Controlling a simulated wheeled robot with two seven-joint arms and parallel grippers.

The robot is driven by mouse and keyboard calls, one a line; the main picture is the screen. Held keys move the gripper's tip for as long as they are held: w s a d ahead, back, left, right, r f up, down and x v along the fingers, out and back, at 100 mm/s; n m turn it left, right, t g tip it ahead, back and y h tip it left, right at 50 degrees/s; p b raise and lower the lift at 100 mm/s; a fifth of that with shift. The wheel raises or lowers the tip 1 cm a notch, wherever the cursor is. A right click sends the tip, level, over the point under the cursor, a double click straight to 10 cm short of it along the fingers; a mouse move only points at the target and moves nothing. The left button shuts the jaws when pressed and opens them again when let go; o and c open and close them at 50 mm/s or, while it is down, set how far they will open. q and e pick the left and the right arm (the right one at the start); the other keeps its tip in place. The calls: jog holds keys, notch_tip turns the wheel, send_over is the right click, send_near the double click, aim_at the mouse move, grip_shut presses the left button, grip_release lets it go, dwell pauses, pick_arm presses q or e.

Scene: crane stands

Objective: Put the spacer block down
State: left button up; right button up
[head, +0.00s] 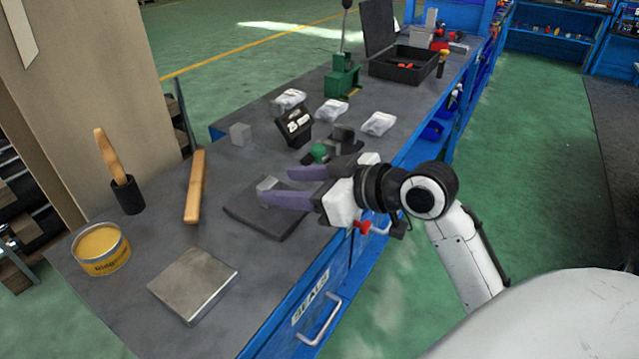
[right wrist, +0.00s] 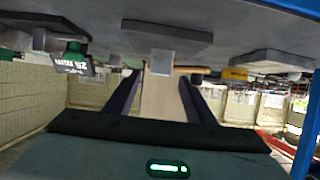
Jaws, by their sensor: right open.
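The spacer block is probably the small grey block (head: 266,184) on the dark mat (head: 240,215); it also shows in the right wrist view (right wrist: 161,62), where the bench appears at the top. There the block rests against the mat surface, in line with the gap between my fingers. My right gripper (head: 277,184) is open, its purple fingers pointing left over the mat, with the tips around or just short of the block. I cannot tell whether a finger touches it. The near finger partly hides it in the head view. My left gripper is not in view.
A second grey block (head: 240,134) stands farther back. A black labelled block (head: 294,126), white packets (head: 332,111) and a green knob (head: 319,152) lie beyond the gripper. A wooden handle (head: 195,186), yellow tin (head: 101,248) and steel plate (head: 193,283) are to the left.

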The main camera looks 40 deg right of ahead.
jog(key=p+v, duration=0.6)
jog(key=v, duration=0.3)
jog(key=shift+d, duration=0.1)
jog(key=shift+s, duration=0.15)
